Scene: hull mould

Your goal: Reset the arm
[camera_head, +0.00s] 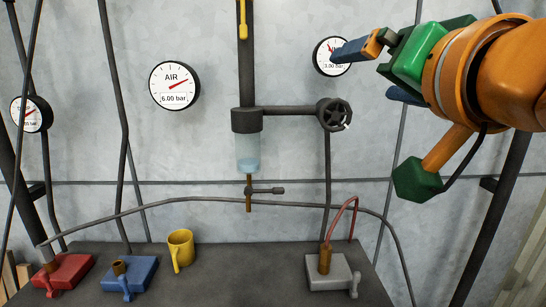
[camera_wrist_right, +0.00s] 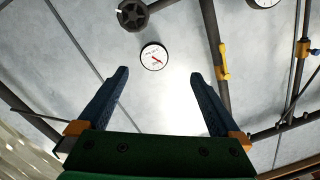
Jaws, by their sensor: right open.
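My right arm comes in from the upper right in the head view, orange with green parts. Its gripper (camera_head: 361,72) is raised well above the bench, with blue fingers pointing left. In the wrist view the right gripper (camera_wrist_right: 158,73) has its two fingers wide apart with nothing between them, only wall and a gauge behind. In the head view one finger partly overlaps the right gauge (camera_head: 328,62), which reads 3.00 bar. My left gripper is not in view.
On the dark bench (camera_head: 220,275) stand a yellow mug (camera_head: 180,250), a red block (camera_head: 66,272), a blue block (camera_head: 130,275) and a grey block (camera_head: 325,272) with a red hose. Behind are the AIR gauge (camera_head: 175,85), a clear bowl (camera_head: 247,150) and a valve wheel (camera_head: 334,114).

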